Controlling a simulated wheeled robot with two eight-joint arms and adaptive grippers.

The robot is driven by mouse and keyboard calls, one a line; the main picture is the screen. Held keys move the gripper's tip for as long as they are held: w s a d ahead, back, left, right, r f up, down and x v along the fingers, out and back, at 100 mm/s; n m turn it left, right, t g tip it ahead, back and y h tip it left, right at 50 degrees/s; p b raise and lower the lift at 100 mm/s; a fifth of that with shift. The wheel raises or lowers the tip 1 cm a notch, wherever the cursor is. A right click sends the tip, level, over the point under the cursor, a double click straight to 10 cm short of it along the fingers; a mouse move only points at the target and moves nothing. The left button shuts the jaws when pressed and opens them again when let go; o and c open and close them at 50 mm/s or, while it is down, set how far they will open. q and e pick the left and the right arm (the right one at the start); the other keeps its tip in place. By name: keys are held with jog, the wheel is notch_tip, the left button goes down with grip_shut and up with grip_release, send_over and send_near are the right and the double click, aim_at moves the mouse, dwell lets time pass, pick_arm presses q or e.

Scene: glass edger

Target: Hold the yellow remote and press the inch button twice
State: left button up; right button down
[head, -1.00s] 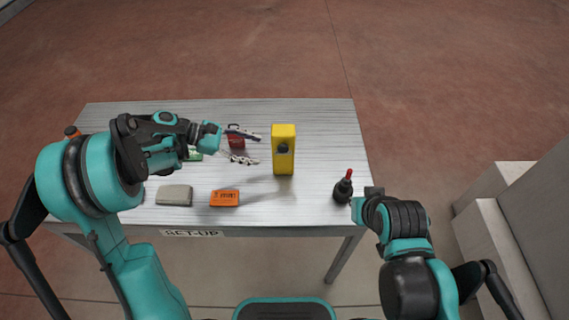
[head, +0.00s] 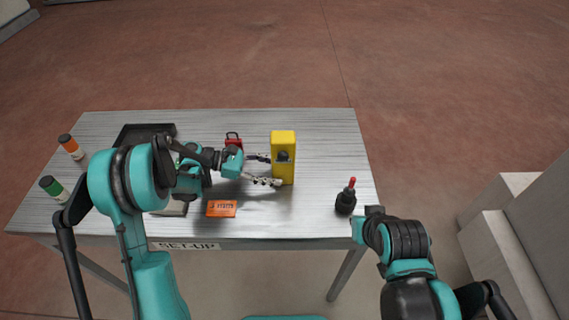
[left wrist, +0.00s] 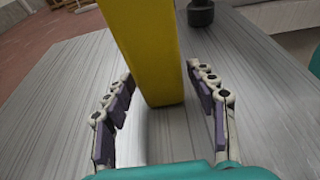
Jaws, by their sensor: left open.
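The yellow remote (head: 283,144) stands upright on the table, with a dark round part on its near face. My left gripper (head: 266,169) is open at its left side, with the fingertips at or just short of the remote. In the left wrist view the remote (left wrist: 148,50) rises ahead between the two open fingers (left wrist: 172,90), with a visible gap to the right finger. I cannot tell whether the left finger touches it. The inch button cannot be made out. My right gripper (head: 362,222) is at the table's right edge; its fingers are hidden.
A black bottle with a red top (head: 345,201) stands right of the remote.

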pick_arm(q)
jog(key=shift+x, duration=1.1)
jog(key=shift+c, duration=0.3)
jog(key=c, duration=0.6)
jog(key=shift+c, duration=0.2)
